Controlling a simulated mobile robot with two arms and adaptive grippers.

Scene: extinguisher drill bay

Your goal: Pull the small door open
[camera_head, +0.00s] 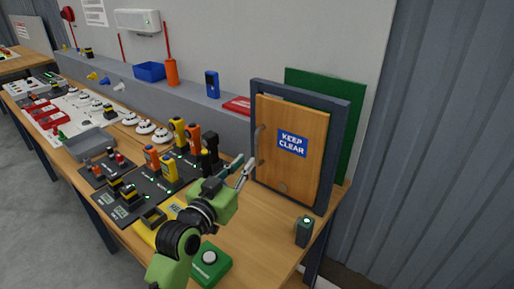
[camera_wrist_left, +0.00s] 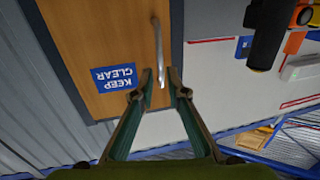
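The small door (camera_head: 290,165) is a wooden panel with a blue KEEP CLEAR sign, set in a dark grey frame, and it looks shut. Its grey bar handle (camera_head: 260,143) runs upright along the left edge of the panel. My left gripper (camera_head: 245,168) is just in front of the handle, with its fingers apart. In the left wrist view the door (camera_wrist_left: 95,60) appears upside down, and the handle (camera_wrist_left: 157,40) reaches down between the two fingertips. I cannot tell whether either finger touches it. My right gripper is not in view.
A dark box with a green light (camera_head: 304,231) stands at the table's right corner. A green box with a white button (camera_head: 210,259) is below my left arm. Black and orange handheld units (camera_head: 194,138) stand left of the gripper. A grey ledge (camera_head: 190,97) runs behind.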

